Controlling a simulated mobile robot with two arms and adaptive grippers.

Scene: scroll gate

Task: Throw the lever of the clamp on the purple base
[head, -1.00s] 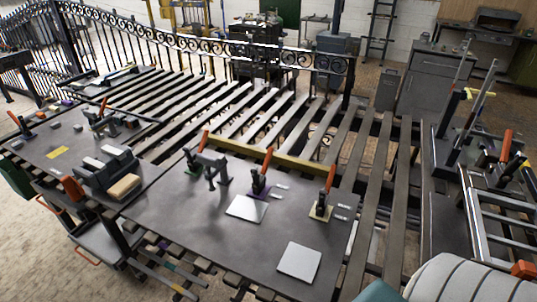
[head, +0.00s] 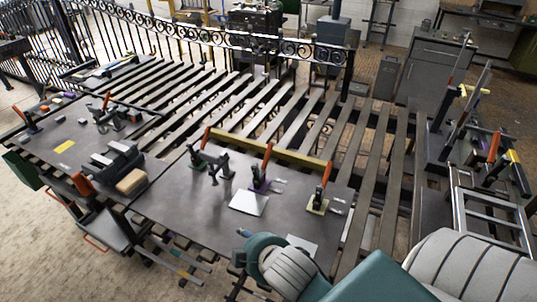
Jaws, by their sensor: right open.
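The clamp on the purple base (head: 260,187) stands in the middle of the near dark table. Its orange-handled lever (head: 267,156) points up, leaning slightly. My right arm comes in from the lower right, over the table's front edge. My right gripper (head: 238,259) is small and dark at the end of this arm, in front of and below the clamp, well apart from it. It is open and holds nothing that I can see. My left gripper is out of view.
A clamp on a green base (head: 198,162) stands to the left, one on a yellow base (head: 317,206) to the right. A light plate (head: 249,203) lies just in front of the purple base. Another plate (head: 302,243) is partly hidden by my arm. A yellow bar (head: 290,158) runs behind.

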